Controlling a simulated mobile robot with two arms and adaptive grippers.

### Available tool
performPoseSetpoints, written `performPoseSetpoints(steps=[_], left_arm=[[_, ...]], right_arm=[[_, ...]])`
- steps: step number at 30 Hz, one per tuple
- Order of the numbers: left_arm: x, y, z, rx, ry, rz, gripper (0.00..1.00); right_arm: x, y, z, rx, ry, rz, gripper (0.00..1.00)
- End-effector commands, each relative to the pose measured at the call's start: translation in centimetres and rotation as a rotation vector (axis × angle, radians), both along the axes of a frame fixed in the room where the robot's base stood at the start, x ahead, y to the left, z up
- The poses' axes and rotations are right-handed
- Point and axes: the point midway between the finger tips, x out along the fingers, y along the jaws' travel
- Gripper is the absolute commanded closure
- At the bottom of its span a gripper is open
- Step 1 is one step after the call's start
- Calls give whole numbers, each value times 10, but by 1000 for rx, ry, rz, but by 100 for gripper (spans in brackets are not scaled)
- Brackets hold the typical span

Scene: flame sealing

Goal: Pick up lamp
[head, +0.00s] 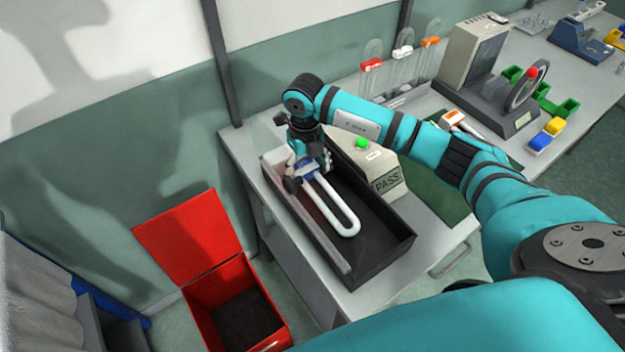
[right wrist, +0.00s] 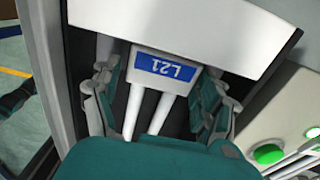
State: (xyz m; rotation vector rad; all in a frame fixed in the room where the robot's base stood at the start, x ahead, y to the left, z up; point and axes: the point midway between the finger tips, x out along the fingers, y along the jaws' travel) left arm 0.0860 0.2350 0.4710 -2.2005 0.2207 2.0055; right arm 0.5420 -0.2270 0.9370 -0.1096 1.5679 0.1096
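The lamp (head: 340,207) is a white U-shaped tube with a blue-labelled base, over the black tray (head: 382,262) in the head view. My right gripper (head: 307,178) is at the base end of the lamp. In the right wrist view, its fingers (right wrist: 158,95) stand apart on either side of the lamp, and a small gap seems to show beside it. Firm contact is not visible. My left gripper is not in view.
A tester box with a green button (head: 362,143) and a PASS sign stands right beside the tray. A clear panel (head: 318,225) runs along the tray's left side. An open red bin (head: 225,290) is on the floor at left. More equipment fills the bench at right.

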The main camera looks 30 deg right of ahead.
Motion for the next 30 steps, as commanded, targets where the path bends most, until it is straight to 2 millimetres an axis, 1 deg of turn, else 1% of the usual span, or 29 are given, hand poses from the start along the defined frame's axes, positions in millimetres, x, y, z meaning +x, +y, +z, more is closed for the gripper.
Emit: performPoseSetpoints(steps=[1,9,10,11,17,20,23,30], left_arm=[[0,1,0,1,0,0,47],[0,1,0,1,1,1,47],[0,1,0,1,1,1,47],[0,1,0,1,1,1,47],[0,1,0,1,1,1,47],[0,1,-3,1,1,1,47],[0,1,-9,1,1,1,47],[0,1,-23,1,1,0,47]], right_arm=[[0,0,0,0,0,0,33],[0,0,1,0,0,0,68],[0,0,1,0,0,0,72],[0,0,1,0,-1,0,74],[0,0,2,0,-1,0,74],[1,0,7,0,-3,-1,74],[2,0,22,1,-5,0,74],[1,0,70,1,-6,0,74]])
